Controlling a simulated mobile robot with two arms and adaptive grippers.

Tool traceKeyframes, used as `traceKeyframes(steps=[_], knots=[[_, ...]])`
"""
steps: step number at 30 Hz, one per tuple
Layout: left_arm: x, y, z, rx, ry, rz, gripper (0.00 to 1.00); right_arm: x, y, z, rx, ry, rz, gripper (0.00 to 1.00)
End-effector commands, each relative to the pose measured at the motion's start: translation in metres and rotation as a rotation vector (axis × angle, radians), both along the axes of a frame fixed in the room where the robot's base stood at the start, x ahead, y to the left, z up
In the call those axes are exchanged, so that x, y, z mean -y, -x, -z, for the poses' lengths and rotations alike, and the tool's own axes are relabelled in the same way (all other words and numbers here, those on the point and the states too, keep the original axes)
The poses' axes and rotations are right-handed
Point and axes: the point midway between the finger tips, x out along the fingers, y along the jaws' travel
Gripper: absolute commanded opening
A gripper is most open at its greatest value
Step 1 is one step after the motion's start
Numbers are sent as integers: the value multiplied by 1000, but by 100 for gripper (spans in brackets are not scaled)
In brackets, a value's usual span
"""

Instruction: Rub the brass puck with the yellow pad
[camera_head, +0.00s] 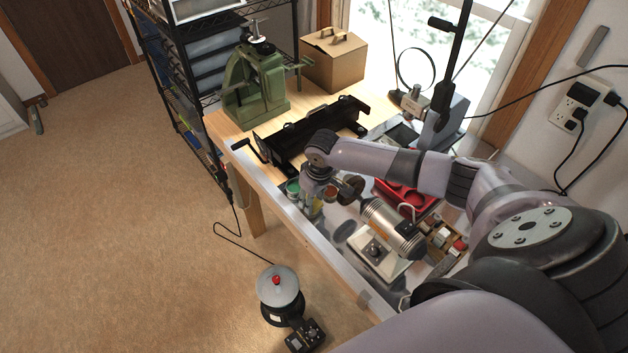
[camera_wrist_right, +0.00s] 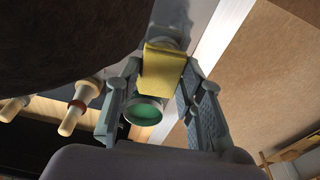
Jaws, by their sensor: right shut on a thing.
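My right gripper (camera_head: 311,205) hangs low over the workbench's near-left edge, its fingers pointing down. In the right wrist view, the fingers (camera_wrist_right: 162,95) are shut on the yellow pad (camera_wrist_right: 163,68), which sits upright between them. In the head view the pad is too small and covered to make out clearly. A round tin with a green top (camera_wrist_right: 143,110) shows just beyond the fingers; in the head view a green tin (camera_head: 292,187) stands left of the gripper. I cannot pick out the brass puck in either view. My left gripper is not in view.
A silver polishing motor (camera_head: 392,226) with a dark wheel (camera_head: 350,188) stands close to the right of the gripper. A red tray (camera_head: 404,196) lies behind it. A black bending tool (camera_head: 310,133) and green press (camera_head: 254,84) stand farther back. Open floor (camera_head: 110,220) lies left.

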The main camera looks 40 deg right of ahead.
Motion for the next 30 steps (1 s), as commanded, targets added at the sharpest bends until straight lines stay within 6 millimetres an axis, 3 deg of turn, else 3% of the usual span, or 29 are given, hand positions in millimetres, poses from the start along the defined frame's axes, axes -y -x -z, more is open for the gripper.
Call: traceKeyframes(steps=[4,14,30], knots=[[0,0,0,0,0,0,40,-9,2,1,-2,-2,-1,0],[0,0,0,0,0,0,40,-10,2,-1,0,-1,0,0],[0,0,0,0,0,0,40,-10,1,-53,2,-1,0,0]])
